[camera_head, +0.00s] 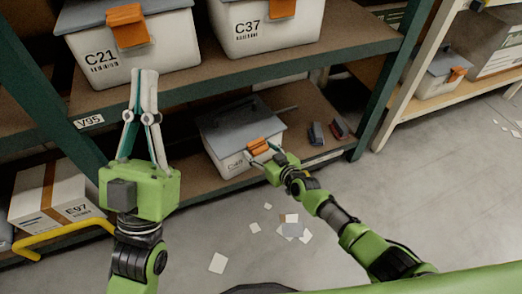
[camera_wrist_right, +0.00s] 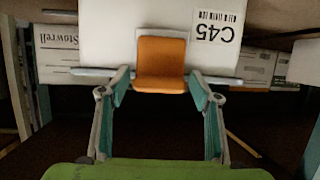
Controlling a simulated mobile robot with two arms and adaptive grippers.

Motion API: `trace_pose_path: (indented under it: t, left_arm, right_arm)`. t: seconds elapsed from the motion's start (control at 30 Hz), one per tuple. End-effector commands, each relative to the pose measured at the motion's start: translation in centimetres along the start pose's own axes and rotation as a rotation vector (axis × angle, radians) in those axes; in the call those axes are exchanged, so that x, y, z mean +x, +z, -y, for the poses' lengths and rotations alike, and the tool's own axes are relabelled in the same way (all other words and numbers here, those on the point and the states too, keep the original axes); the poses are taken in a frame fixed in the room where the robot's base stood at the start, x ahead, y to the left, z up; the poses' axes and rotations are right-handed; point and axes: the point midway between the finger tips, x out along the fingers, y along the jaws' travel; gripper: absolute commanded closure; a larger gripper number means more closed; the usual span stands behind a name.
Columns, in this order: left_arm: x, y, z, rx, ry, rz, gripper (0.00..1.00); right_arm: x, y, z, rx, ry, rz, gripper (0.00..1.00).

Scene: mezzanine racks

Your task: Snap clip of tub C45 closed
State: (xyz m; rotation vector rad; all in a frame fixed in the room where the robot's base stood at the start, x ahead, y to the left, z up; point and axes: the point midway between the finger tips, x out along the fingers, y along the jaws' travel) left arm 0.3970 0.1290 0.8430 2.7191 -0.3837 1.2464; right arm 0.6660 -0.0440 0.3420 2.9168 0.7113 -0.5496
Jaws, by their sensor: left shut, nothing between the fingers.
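Tub C45 (camera_head: 238,134) is a white tub with a grey lid on the lower shelf, its label upside down in the right wrist view (camera_wrist_right: 110,35). Its orange clip (camera_wrist_right: 162,55) is on the front at the lid edge; it also shows in the head view (camera_head: 258,145). I cannot tell whether it is latched. My right gripper (camera_wrist_right: 160,79) is open, with one finger on each side of the clip; contact is not clear. It also shows in the head view (camera_head: 268,153). My left gripper (camera_head: 145,75) is shut and empty, raised before the racks.
Tubs C21 (camera_head: 97,62) and C37 (camera_head: 240,35) stand on the shelf above. Small dark items (camera_head: 317,133) lie right of tub C45. A carton marked E97 (camera_head: 75,190) is at lower left. Paper scraps (camera_head: 217,263) lie on the otherwise open floor.

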Motion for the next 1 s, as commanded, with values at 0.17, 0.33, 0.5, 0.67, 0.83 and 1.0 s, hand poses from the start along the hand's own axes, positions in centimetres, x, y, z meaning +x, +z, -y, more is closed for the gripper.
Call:
trace_pose_path:
  t: [0.17,0.33,0.5,0.67,0.83,1.0]
  left_arm:
    - [0.0,0.0,0.0,0.0,0.0,-0.001,1.0]
    - [0.0,0.0,0.0,0.0,0.0,-0.001,1.0]
    - [0.0,0.0,0.0,0.0,0.0,-0.001,1.0]
    - [0.0,0.0,0.0,0.0,0.0,-0.001,1.0]
    - [0.0,0.0,0.0,0.0,0.0,-0.001,1.0]
    - [0.0,0.0,0.0,0.0,0.0,-0.001,1.0]
  right_arm:
    - [0.0,0.0,0.0,0.001,0.0,0.0,0.36]
    - [-0.1,0.0,0.0,0.002,0.0,0.0,0.36]
    - [-0.8,0.1,0.2,0.006,-0.003,-0.002,0.36]
    - [-2.9,0.1,0.1,0.005,-0.001,0.0,0.36]
    - [-5.7,0.2,0.0,0.003,0.0,0.0,0.36]
    - [-8.6,0.2,0.0,0.002,0.0,0.001,0.36]
